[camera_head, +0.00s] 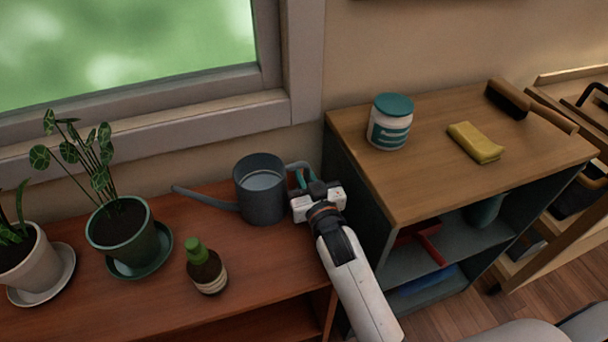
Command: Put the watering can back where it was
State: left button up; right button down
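The dark grey watering can (261,192) stands upright on the reddish-brown shelf top (262,262), near the wall below the window. Its long spout points left and its handle is on the right. Water or a pale surface shows inside it. My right gripper (310,184) is at the handle, on the can's right side. Its fingers overlap the handle in this view, and whether they are closed on it cannot be made out. My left gripper is not in view.
A small brown bottle with a green cap (205,266) stands in front of the can. A plant in a green pot (123,238) and a pale pot (30,262) stand left.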

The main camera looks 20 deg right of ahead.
jog(key=shift+r, duration=0.1)
jog(key=c, duration=1.8)
grip_release()
jog(key=shift+f, duration=0.2)
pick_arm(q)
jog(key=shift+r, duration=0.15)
pick_arm(e)
jog(key=o, duration=0.4)
jog(key=shift+r, duration=0.1)
